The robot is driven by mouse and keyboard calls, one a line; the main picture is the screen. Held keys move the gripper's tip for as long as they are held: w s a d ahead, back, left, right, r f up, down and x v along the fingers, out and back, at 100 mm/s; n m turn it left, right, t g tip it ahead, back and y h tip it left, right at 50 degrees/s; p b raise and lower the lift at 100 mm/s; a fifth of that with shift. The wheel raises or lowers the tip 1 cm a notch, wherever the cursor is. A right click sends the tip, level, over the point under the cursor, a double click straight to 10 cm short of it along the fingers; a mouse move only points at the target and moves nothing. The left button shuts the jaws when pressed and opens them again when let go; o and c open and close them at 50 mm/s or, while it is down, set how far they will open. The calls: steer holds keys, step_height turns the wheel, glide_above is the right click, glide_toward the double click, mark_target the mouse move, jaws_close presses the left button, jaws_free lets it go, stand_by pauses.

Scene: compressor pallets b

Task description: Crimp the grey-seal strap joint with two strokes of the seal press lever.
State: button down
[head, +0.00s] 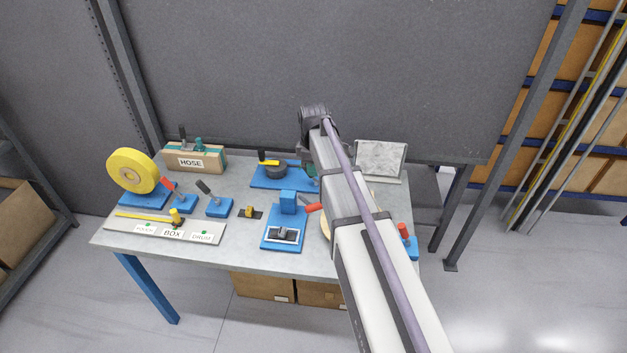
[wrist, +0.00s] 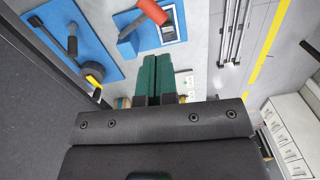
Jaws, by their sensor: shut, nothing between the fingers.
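A blue press (head: 288,203) with a red lever (head: 313,208) stands on a blue base plate near the table's middle front. A dark grey piece (head: 284,235) lies in a white-framed area on that plate; I cannot make out a strap joint or seal on it. In the wrist view, the red lever (wrist: 152,11) and the blue base (wrist: 142,32) show at the top. My gripper (wrist: 161,62) has its green fingers together, with nothing between them, apart from the lever. In the head view my arm mostly hides the gripper.
The grey table (head: 240,185) also bears a yellow roll (head: 133,171), a HOSE box (head: 193,159), a labelled tray (head: 120,226), a blue plate with a dark disc (head: 275,171), and a tilted grey panel (head: 380,160). Another red handle (head: 403,230) stands at the right edge. A dark wall (head: 330,60) rises behind.

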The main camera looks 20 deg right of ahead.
mark_target(314, 205)
steer(key=n, duration=0.2)
steer(key=w+n, duration=0.1)
steer(key=n, duration=0.1)
steer(key=w+n, duration=0.1)
steer(key=n, duration=0.2)
steer(key=shift+d+f+b, duration=0.15)
steer(key=shift+f+b, duration=0.05)
steer(key=shift+b, duration=0.1)
steer(key=shift+f, duration=0.1)
steer(key=f+b, duration=1.4)
steer(key=shift+s, duration=0.4)
steer(key=shift+r, duration=0.1)
